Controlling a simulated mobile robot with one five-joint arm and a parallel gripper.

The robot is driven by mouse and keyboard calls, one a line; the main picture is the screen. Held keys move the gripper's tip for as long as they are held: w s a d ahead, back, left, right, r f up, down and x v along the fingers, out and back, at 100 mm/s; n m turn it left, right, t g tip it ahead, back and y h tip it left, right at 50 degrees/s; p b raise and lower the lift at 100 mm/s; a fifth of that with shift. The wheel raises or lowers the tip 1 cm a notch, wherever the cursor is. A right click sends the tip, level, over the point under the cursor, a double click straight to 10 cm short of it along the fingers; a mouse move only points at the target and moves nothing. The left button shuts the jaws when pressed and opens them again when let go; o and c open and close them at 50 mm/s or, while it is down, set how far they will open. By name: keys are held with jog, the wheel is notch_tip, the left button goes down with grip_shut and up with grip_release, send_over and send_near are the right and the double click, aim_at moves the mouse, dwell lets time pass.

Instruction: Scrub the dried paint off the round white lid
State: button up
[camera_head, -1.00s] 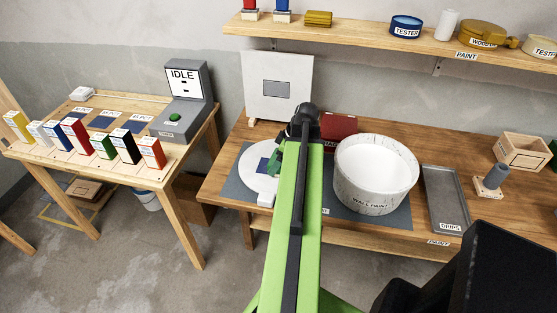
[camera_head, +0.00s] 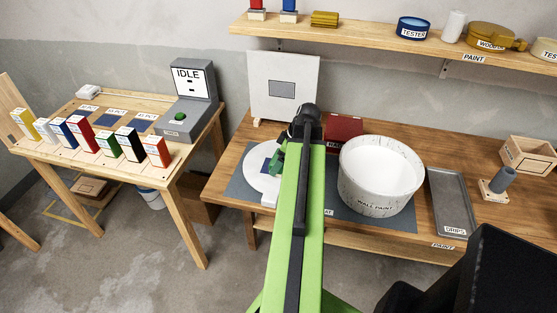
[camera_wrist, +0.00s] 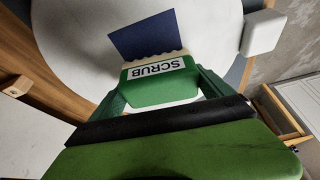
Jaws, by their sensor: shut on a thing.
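The round white lid (camera_head: 259,184) lies flat on a grey mat on the workbench. It also fills much of the wrist view (camera_wrist: 75,50). A dark blue patch of dried paint (camera_wrist: 146,36) shows on the lid. My gripper (camera_head: 278,158) is over the lid, seen partly behind my arm in the head view. In the wrist view my gripper (camera_wrist: 160,92) is shut on a green block labelled SCRUB (camera_wrist: 158,84). The scrubber's pale wavy bristle edge is at the near side of the blue patch. I cannot tell whether it presses on the lid.
A white tub labelled WALL PAINT (camera_head: 378,190) stands to the right on the grey mat (camera_head: 238,188). A grey DRIPS tray (camera_head: 449,200) lies further right. A pale panel (camera_head: 283,75) stands behind. A small white block (camera_wrist: 262,32) sits at the lid's edge.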

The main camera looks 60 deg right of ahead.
jog(key=shift+s+f, duration=0.1)
jog(key=shift+s, duration=0.4)
notch_tip(320, 180, up, 6)
jog(key=p, duration=0.6)
jog(key=shift+d, duration=0.1)
jog(key=shift+f, duration=0.15)
jog(key=shift+f+b, duration=2.9)
jog(key=shift+b, duration=0.2)
jog(key=o, duration=1.1)
jog(key=shift+r, duration=0.15)
jog(key=shift+o, duration=0.2)
jog(key=shift+r+p, duration=0.15)
jog(key=shift+p, duration=0.15)
